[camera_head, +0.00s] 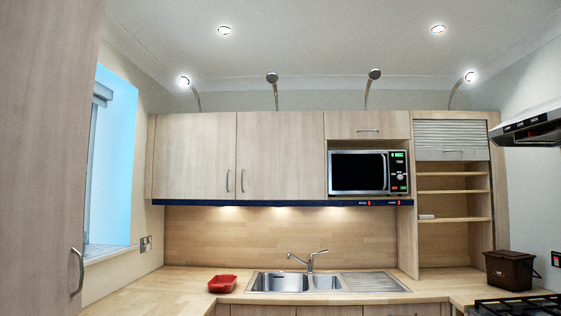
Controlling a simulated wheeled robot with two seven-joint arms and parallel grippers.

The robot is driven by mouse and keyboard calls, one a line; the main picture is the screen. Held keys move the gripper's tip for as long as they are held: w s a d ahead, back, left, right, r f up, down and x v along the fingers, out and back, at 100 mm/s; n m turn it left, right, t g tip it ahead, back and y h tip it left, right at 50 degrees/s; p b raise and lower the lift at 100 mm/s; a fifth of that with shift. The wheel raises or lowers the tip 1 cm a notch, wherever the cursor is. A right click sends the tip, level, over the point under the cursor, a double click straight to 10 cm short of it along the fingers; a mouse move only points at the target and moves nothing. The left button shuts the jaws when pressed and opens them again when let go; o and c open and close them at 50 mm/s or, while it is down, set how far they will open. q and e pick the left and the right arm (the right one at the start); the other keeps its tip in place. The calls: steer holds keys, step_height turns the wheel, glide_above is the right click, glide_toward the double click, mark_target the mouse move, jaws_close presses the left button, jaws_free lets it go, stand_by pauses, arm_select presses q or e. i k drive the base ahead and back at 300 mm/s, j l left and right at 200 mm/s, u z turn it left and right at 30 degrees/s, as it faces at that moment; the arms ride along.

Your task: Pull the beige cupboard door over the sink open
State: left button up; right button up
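Two beige wall cupboard doors hang side by side above the counter, both shut. The right-hand door (279,150) is over the sink (280,282) and has a vertical metal handle (242,181) low on its left edge. The left-hand door (194,150) has its handle (228,181) low on its right edge, close beside the other. The steel sink with its tap (310,261) is set in the wooden counter. Neither of my grippers shows in the head view.
A microwave (357,171) sits right of the doors, under a small flap (367,125). A tall beige panel (45,130) with a handle (77,272) stands near at left. A red dish (222,284), brown bin (509,269) and gas hob (520,305) are on the counter. Space before the doors looks clear.

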mark_target(279, 155)
steer(key=i+l, duration=0.3)
steer(key=i, duration=0.2)
steer(key=i+l, duration=0.3)
steer(key=i, duration=0.15)
steer(key=i+l, duration=0.3)
steer(key=i, duration=0.2)
steer(key=i+l, duration=0.3)
steer(key=i, duration=0.15)
steer(key=i+l, duration=0.3)
steer(key=i, duration=0.2)
steer(key=i+l, duration=0.3)
steer(key=i, duration=0.2)
